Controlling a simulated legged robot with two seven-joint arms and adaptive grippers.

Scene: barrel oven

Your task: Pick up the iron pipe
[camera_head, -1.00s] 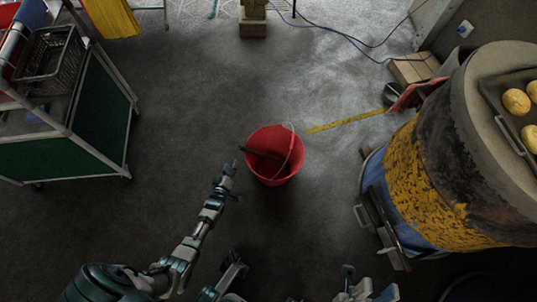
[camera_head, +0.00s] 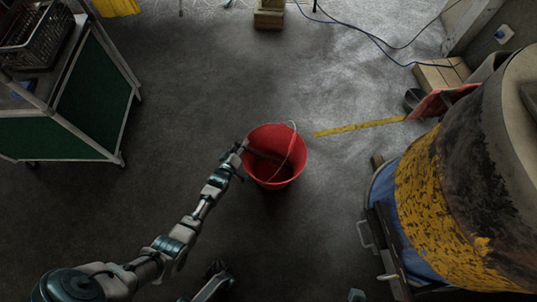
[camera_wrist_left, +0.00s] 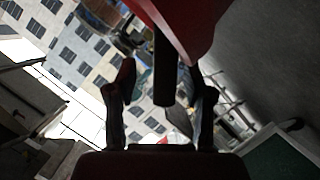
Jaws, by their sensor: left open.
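The iron pipe (camera_head: 264,155) is a thin dark bar leaning in the red bucket (camera_head: 268,172), with its upper end at the bucket's left rim. My left gripper (camera_head: 242,147) is at that rim, by the pipe's upper end. In the left wrist view, the pipe (camera_wrist_left: 163,75) shows between the two spread fingers of my left gripper (camera_wrist_left: 162,92), with a gap on each side. The bucket's red wall (camera_wrist_left: 185,22) is just beyond. The pipe's lower end is hard to make out inside the bucket.
A green-sided cart (camera_head: 92,105) with a dark basket (camera_head: 38,38) stands at left. The yellow and black barrel oven (camera_head: 440,205) stands at right. A yellow strip (camera_head: 360,126) lies right of the bucket. Floor around the bucket is mostly clear.

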